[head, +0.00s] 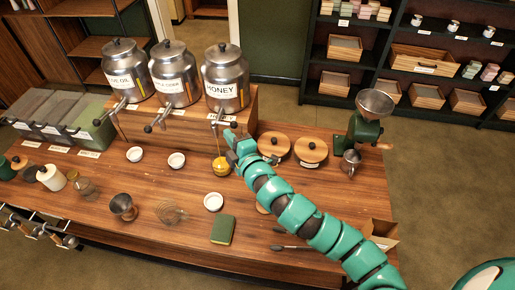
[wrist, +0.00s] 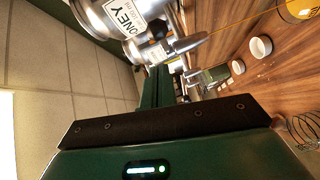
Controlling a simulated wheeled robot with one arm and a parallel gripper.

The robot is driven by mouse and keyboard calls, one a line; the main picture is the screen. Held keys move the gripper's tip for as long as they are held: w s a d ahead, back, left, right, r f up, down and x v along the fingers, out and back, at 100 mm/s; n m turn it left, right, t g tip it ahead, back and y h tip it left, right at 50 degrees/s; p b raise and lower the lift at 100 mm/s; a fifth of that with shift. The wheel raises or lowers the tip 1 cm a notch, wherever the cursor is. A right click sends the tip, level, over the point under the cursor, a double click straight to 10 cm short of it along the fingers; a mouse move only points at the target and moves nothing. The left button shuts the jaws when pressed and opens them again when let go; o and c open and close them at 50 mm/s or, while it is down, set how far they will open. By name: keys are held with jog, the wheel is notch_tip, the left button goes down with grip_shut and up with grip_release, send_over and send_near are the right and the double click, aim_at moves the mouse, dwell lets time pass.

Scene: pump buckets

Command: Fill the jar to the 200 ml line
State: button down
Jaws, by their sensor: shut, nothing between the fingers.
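The steel dispenser labelled HONEY (head: 226,80) stands on a wooden riser, with its tap (head: 222,122) over the front edge. A thin amber stream (head: 217,144) runs from the tap into a small jar (head: 221,166) on the table, which holds amber honey. The stream (wrist: 240,23) and part of the jar (wrist: 300,9) also show in the wrist view. The jar's 200 ml line and exact level are too small to tell. My gripper (head: 231,140) is shut and empty, close beside the honey tap; contact cannot be told. Its fingers (wrist: 157,88) point toward the tap (wrist: 188,43) in the wrist view.
Two more dispensers (head: 174,75) (head: 126,72) stand left of the honey one. A grinder (head: 364,130) stands at right. My arm crosses the table's right side.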

jog(key=s+d+b, duration=0.1)
jog(key=s+d, duration=0.3)
jog(key=d, duration=0.4)
jog(key=shift+d+r, duration=0.2)
jog(key=shift+d, duration=0.1)
